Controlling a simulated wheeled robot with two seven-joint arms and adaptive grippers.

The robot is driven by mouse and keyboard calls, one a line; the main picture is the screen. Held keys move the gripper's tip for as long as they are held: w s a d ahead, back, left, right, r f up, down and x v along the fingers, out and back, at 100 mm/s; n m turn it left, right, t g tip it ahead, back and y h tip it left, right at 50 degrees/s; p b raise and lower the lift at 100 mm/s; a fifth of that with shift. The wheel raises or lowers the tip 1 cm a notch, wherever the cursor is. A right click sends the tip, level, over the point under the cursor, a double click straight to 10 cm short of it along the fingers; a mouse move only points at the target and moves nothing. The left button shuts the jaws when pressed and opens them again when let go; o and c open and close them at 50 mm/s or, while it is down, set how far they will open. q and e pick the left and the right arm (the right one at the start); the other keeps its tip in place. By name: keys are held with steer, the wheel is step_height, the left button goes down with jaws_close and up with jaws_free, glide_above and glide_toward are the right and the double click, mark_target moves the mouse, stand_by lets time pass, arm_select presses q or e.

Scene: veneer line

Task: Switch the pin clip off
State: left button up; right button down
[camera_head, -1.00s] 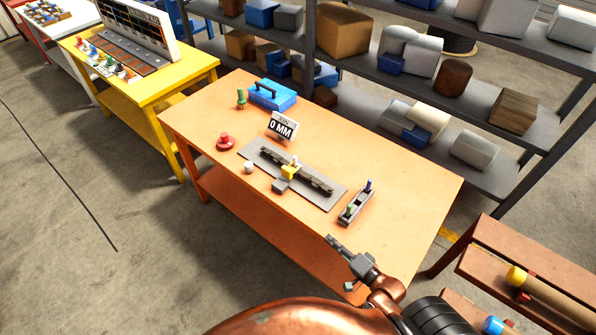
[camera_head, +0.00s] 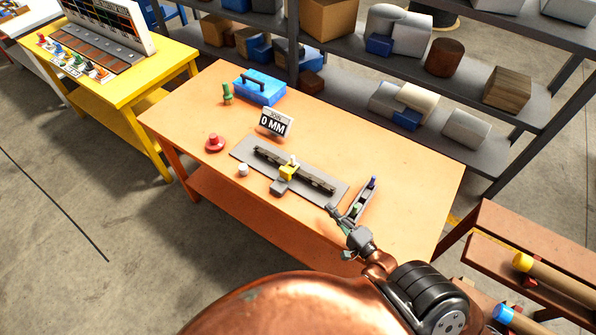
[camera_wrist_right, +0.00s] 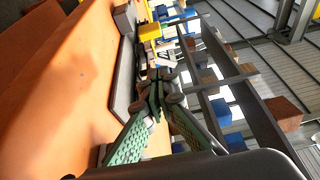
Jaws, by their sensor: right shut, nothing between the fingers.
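A narrow grey holder (camera_head: 365,197) with a blue-topped peg and a green-topped peg stands on the right part of the orange table (camera_head: 400,150). Left of it, a dark rail (camera_head: 315,180) with a yellow slider (camera_head: 289,172) and a grey block lies on a grey plate (camera_head: 248,150). I cannot tell which part is the pin clip. My right gripper (camera_head: 334,210) is shut and empty, in front of the holder's near end and close to the plate's right corner. In the right wrist view its fingertips (camera_wrist_right: 154,98) meet. My left gripper is out of view.
A sign reading 0 MM (camera_head: 276,122), a blue toolbox (camera_head: 262,88), a green peg (camera_head: 227,93), a red knob (camera_head: 215,142) and a white cap (camera_head: 243,169) stand on the table. Loaded shelves (camera_head: 340,70) rise behind. The table's right end is clear.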

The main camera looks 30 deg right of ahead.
steer(key=shift+w+a, duration=0.15)
steer(key=shift+w, duration=0.15)
steer(key=p, duration=0.2)
glide_toward(287, 175)
steer(key=d, duration=0.3)
steer(key=shift+s+d, duration=0.35)
steer(key=w, duration=0.6)
steer(key=w+p, duration=0.1)
steer(key=w, duration=0.2)
steer(key=shift+w+a+f, duration=0.15)
steer(key=shift+w+a, duration=0.15)
steer(key=shift+w, duration=0.05)
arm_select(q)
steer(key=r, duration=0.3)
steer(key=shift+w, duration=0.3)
arm_select(e)
steer(key=a, duration=0.1)
steer(key=s+a+p, duration=0.1)
steer(key=a, duration=0.1)
steer(key=shift+s+a+p, duration=0.3)
steer(key=shift+p, duration=0.1)
steer(key=shift+a, duration=0.2)
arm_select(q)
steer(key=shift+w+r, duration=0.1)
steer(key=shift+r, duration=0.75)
